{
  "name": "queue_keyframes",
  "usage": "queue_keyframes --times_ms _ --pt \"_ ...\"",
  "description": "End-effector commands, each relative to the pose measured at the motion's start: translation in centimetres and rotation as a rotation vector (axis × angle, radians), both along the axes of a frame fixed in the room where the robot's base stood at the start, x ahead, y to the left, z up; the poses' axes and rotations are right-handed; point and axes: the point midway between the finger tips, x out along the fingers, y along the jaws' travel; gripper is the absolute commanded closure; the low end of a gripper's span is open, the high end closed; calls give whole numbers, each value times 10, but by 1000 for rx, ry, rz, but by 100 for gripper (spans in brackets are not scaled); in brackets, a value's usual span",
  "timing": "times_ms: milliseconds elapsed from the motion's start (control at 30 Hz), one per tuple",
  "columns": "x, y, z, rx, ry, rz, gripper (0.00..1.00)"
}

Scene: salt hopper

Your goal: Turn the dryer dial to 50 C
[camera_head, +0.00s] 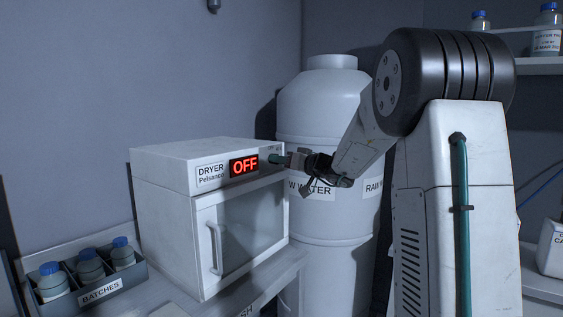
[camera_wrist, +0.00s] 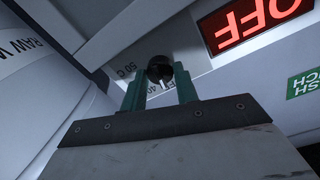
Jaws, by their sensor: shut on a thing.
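The dryer (camera_head: 180,230) is a white box with a closed glass door, on a bench at the left in the head view. Its red display (camera_head: 244,166) reads OFF; the display also shows, upside down, at the upper right of the wrist view (camera_wrist: 255,20). The dial (camera_wrist: 159,69) is a dark round knob with a pale pointer mark, beside printed temperature labels, one reading 50 C. My gripper (camera_wrist: 160,92) has its green fingers shut on the dial, one on each side. In the head view my gripper (camera_head: 278,160) reaches the dryer's right front, where the dial is hidden.
A white raw water tank (camera_head: 322,120) stands behind my arm, close to the dryer's right. A batches rack (camera_head: 100,289) with blue-capped bottles sits left of the dryer. Shelves with bottles (camera_head: 547,40) are at the upper right.

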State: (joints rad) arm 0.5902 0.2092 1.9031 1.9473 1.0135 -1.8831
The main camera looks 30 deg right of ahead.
Motion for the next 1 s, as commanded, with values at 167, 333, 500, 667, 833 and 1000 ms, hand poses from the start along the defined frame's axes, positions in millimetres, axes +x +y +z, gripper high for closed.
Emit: queue_keyframes --times_ms 167,333,500,667,833,1000 --pt "0 -1 0 145 53 -2 93" --pt "0 -1 1 299 108 -3 93" --pt "0 -1 1 451 163 -2 93" --pt "0 -1 1 592 215 -2 93" --pt "0 -1 1 744 270 -3 93" --pt "0 -2 1 897 325 -2 93"
